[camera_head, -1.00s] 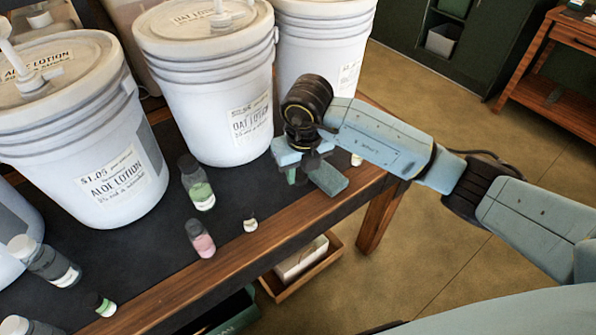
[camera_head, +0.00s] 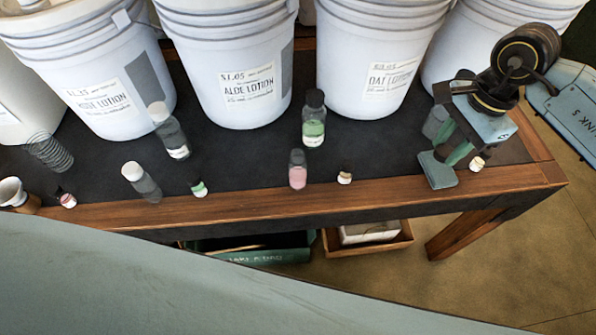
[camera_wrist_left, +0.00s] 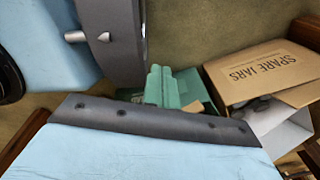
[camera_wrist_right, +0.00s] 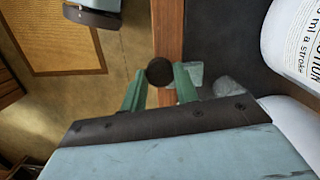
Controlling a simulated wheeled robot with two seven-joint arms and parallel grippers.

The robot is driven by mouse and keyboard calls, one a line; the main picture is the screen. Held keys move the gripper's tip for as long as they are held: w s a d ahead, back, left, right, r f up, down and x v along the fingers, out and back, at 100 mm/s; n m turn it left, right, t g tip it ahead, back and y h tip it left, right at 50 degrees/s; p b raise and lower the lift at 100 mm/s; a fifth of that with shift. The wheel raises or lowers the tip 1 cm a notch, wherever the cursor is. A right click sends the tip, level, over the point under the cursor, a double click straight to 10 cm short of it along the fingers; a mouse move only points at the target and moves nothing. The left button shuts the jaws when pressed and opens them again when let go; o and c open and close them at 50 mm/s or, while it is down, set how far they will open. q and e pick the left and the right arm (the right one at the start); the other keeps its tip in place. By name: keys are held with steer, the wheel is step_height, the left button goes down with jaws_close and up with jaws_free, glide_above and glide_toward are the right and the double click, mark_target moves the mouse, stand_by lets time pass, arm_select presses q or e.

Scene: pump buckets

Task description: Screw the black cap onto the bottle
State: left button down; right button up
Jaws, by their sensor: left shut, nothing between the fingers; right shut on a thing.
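My right gripper (camera_head: 440,168) is over the right end of the table, its fingers pointing down. In the right wrist view its green fingertips (camera_wrist_right: 160,82) close on a dark round thing that looks like the black cap (camera_wrist_right: 159,72). A grey translucent bottle (camera_head: 437,121) stands close behind it, partly hidden. It also shows beside the fingers in the right wrist view (camera_wrist_right: 232,88). A small pale jar (camera_head: 477,164) is just right of the fingers. My left gripper (camera_wrist_left: 163,88) is shut and empty, away from the tabletop; it does not show in the head view.
Large white buckets (camera_head: 375,55) line the back of the dark table (camera_head: 250,175). Several bottles stand in front, including a green one (camera_head: 313,125), a pink one (camera_head: 297,175) and a white-capped one (camera_head: 169,133). A spring (camera_head: 48,150) is far left. A box (camera_wrist_left: 270,70) is below.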

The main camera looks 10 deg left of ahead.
steer(key=d+r+n, duration=0.1)
steer(key=n, duration=0.3)
steer(key=s+d+r+n, duration=0.1)
steer(key=n, duration=0.3)
steer(key=s+r+n+h, duration=0.1)
steer(key=n, duration=0.2)
steer(key=shift+d+n+g, duration=0.3)
steer(key=shift+d+n, duration=0.1)
